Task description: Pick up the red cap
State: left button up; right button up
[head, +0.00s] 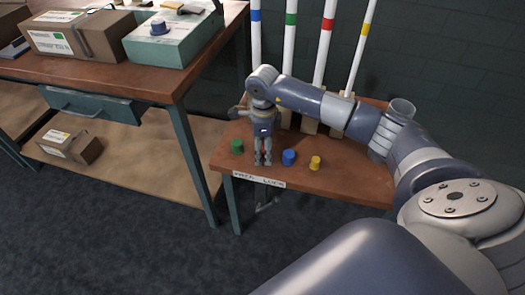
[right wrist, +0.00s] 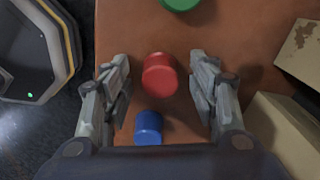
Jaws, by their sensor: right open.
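The red cap (right wrist: 159,74) stands on the brown tabletop in the right wrist view. It is between the two fingers of my right gripper (right wrist: 160,62), with a gap on each side. My right gripper is open and points down at the small table in the head view (head: 263,162). There I cannot make out the red cap, which the gripper seems to hide. My left gripper is not in view.
A green cap (head: 237,146) is left of the right gripper; a blue cap (head: 288,157) and a yellow cap (head: 315,163) are to its right. Colour-banded tubes (head: 290,40) stand behind. A workbench (head: 120,78) with boxes is at left.

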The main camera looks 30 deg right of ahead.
jog(key=c, duration=0.8)
jog(key=shift+r, duration=0.1)
